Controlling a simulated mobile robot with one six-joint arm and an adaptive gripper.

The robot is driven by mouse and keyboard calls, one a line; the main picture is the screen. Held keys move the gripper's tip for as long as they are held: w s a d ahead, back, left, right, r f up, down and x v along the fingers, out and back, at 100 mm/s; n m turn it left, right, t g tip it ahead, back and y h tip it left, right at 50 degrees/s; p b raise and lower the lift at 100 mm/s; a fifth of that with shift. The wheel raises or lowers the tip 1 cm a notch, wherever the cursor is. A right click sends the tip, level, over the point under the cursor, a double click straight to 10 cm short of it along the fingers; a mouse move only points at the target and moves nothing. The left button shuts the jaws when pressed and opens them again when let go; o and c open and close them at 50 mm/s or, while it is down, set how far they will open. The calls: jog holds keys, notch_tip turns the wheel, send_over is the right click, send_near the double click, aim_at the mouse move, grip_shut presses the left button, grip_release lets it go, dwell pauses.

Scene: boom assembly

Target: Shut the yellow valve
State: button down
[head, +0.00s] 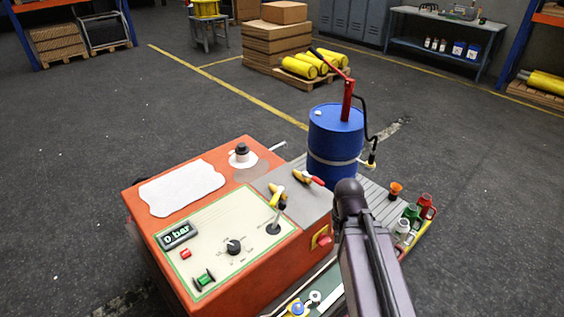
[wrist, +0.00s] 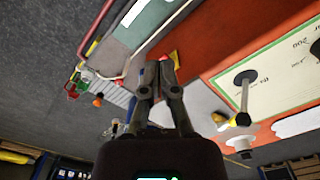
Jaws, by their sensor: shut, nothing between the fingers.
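The yellow valve (head: 277,195) is on the grey plate of the orange machine, its yellow handle slanting across the plate. Its yellow handle (wrist: 229,123) shows in the wrist view, to the right of my gripper, partly behind a black-knobbed lever. A second valve with a red handle (head: 316,181) is just right of the yellow one in the head view. My gripper (wrist: 158,68) is shut and empty, with its fingertips close together in the wrist view, apart from the yellow valve. In the head view my dark arm is right of the machine, and the fingers cannot be made out.
The black-knobbed lever (head: 275,224) stands close in front of the yellow valve. A red stop button (head: 324,240) is on the machine's right side. A blue drum (head: 335,145) with a red pump stands behind. Small coloured bottles (head: 412,213) stand at the right. Open floor lies left.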

aim_at(277, 197)
jog(key=w+a+m+t+y+b, duration=0.1)
jog(key=w+a+m+y+b, duration=0.1)
jog(key=w+m, duration=0.8)
jog(key=w+a+m+t+y+b, duration=0.1)
jog(key=w+a+m+y, duration=0.3)
jog(key=w+m, duration=0.6)
jog(key=shift+a+r+m+t+y+b, duration=0.2)
jog(key=shift+a+m+t+y+b, duration=0.15)
jog(key=shift+m+y, duration=0.5)
jog(key=shift+w+a+f, duration=0.1)
jog(key=b+x, duration=0.8)
jog(key=x, duration=0.2)
jog(key=shift+f, duration=0.2)
jog(key=shift+w+a+f+b, duration=0.15)
jog(key=shift+w+a, duration=0.15)
jog(key=shift+a, duration=0.5)
jog(key=shift+w+a+b, duration=0.15)
jog(key=shift+w+a, duration=0.15)
jog(key=shift+a, duration=0.6)
